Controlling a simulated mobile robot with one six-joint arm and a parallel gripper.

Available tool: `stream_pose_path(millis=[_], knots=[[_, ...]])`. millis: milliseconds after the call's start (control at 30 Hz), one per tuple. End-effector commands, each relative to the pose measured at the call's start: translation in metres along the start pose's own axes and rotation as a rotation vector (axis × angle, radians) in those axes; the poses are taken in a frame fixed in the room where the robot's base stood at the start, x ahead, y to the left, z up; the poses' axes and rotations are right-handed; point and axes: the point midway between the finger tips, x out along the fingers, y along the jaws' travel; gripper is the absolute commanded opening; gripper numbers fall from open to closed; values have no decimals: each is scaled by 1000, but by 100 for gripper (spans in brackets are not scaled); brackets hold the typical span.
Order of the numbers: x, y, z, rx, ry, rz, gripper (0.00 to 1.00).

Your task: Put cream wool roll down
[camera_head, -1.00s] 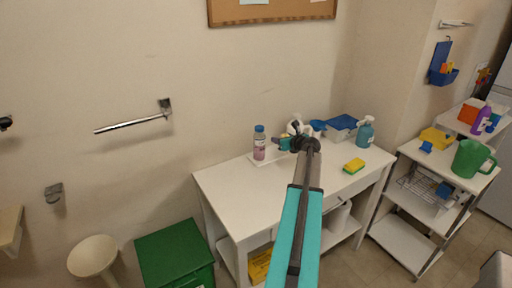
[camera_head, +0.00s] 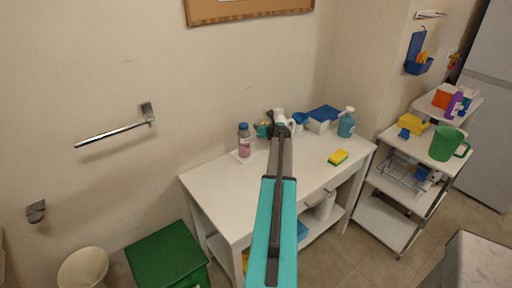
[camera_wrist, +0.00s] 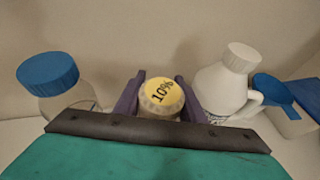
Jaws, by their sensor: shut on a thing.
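In the wrist view, a round pale end with a yellow label reading "10%" sits between my gripper's purple fingers; I take it as the cream wool roll (camera_wrist: 161,97). My gripper (camera_wrist: 158,84) is shut on it. In the head view my gripper (camera_head: 280,122) is over the back of the white table (camera_head: 225,190), among the bottles. The roll cannot be made out there behind my wrist. Its underside is hidden in the wrist view, so I cannot tell whether it touches the table.
A blue-capped bottle (camera_wrist: 52,84) stands left of the roll and a white jug (camera_wrist: 222,85) close on its right. A blue-lidded box (camera_head: 322,118), a spray bottle (camera_head: 347,124) and a yellow-green sponge (camera_head: 338,157) are further right. The table's front is largely clear.

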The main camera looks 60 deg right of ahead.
Motion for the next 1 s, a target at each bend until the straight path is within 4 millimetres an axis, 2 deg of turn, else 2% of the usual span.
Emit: stream_pose_path(millis=[400,833,1000], knots=[[21,4,-46,0,1,4,14],[23,4,-51,-2,0,4,14],[27,5,-62,-1,1,4,14]])
